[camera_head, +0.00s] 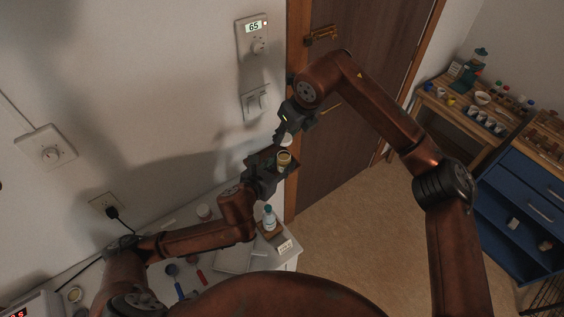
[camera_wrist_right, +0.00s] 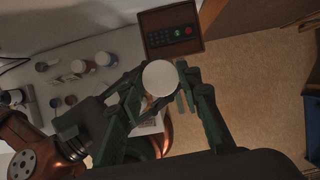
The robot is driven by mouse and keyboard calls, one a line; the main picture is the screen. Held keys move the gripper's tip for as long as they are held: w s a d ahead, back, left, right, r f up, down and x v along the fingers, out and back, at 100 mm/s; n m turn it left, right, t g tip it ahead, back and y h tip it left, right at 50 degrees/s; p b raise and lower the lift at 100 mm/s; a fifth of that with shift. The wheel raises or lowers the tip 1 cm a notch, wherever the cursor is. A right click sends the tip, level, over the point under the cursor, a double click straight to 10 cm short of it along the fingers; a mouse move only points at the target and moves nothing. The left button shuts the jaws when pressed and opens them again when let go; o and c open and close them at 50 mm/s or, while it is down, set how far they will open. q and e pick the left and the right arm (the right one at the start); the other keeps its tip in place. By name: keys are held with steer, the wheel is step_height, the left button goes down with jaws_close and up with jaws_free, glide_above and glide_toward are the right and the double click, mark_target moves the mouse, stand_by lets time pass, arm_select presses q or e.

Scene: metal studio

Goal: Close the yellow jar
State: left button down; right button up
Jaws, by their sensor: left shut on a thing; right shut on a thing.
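The yellow jar (camera_head: 284,160) is upright and held in the air by my left gripper (camera_head: 275,166), which is shut on it. My right gripper (camera_head: 285,134) is above it, pointing down and shut on a round white lid (camera_head: 286,142). In the right wrist view the lid (camera_wrist_right: 160,78) sits between the right gripper's fingers (camera_wrist_right: 162,88), its flat top facing the camera. The lid appears just above the jar's mouth, apart from it in the head view. In the wrist view the lid hides most of the jar.
A white table (camera_head: 215,224) below holds a bottle (camera_head: 269,218), small jars and tools. A wall with switches (camera_head: 256,102) is at the left, close to both arms. A door (camera_head: 345,130) stands behind. A blue cabinet (camera_head: 520,215) is at the right, with open floor between.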

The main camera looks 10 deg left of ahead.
mark_target(288, 140)
steer(key=shift+f, duration=1.85)
steer(key=shift+f, duration=0.8)
steer(key=shift+f, duration=0.55)
steer(key=m, duration=0.2)
steer(key=m+t+h, duration=0.1)
steer(key=m, duration=0.1)
steer(key=m+h, duration=0.1)
steer(key=shift+s+a+m+t, duration=0.15)
steer(key=shift+a+m+t, duration=0.15)
steer(key=shift+m, duration=0.1)
steer(key=m, duration=0.2)
steer(key=m+h, duration=0.1)
steer(key=m, duration=0.1)
steer(key=m+h, duration=0.1)
steer(key=m, duration=0.1)
steer(key=shift+a, duration=0.25)
steer(key=m+g+h, duration=0.1)
steer(key=m, duration=0.3)
steer(key=m+g+h, duration=0.1)
steer(key=m, duration=0.3)
steer(key=m+h, duration=0.1)
steer(key=m, duration=0.3)
steer(key=shift+w+a+g+h, duration=0.2)
steer(key=shift+w+g+h, duration=0.1)
steer(key=shift+g+h, duration=0.1)
